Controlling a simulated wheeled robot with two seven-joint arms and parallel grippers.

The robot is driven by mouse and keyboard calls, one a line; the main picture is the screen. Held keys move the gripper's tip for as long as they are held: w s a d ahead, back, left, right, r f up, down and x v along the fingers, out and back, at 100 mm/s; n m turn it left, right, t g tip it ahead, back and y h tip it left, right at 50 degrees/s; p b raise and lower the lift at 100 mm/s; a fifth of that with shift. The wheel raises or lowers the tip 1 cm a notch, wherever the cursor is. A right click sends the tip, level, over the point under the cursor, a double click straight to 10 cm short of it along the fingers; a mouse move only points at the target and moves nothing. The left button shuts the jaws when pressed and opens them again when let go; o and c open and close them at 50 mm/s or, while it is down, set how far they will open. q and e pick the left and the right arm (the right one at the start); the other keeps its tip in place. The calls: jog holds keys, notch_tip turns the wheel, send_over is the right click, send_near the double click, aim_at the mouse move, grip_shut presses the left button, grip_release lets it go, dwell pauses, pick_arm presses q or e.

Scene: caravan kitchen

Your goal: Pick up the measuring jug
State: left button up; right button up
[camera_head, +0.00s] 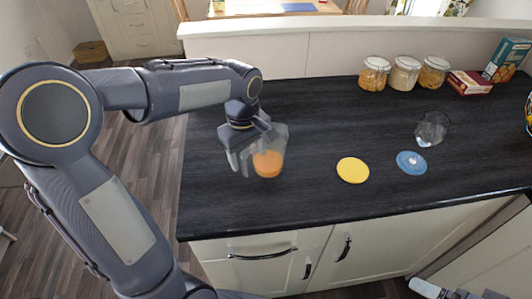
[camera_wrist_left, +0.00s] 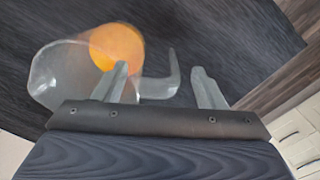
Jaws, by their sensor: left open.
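The measuring jug (camera_head: 277,143) is clear, with orange contents in it, and stands on the dark worktop at the left. In the left wrist view the jug (camera_wrist_left: 58,78) is at the upper left, and its clear handle (camera_wrist_left: 168,84) lies in the gap between my fingers as seen from there. My left gripper (camera_head: 240,160) is open, close beside the jug on its left, and partly overlaps it in the head view. The left wrist view shows both fingertips of this gripper (camera_wrist_left: 162,75) apart. I cannot tell whether a finger touches the jug. My right gripper is not clearly seen.
A yellow disc (camera_head: 352,170) and a blue lid (camera_head: 411,162) lie to the right of the jug. A clear glass vessel (camera_head: 432,129) is beyond them. Several filled jars (camera_head: 405,74) and boxes (camera_head: 470,84) stand along the back. The worktop (camera_head: 310,115) between is clear.

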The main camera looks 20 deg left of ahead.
pick_arm(q)
jog(key=shift+c, duration=0.5)
jog(key=c, duration=1.2)
jog(key=shift+c, duration=0.3)
jog(key=shift+r, duration=0.2)
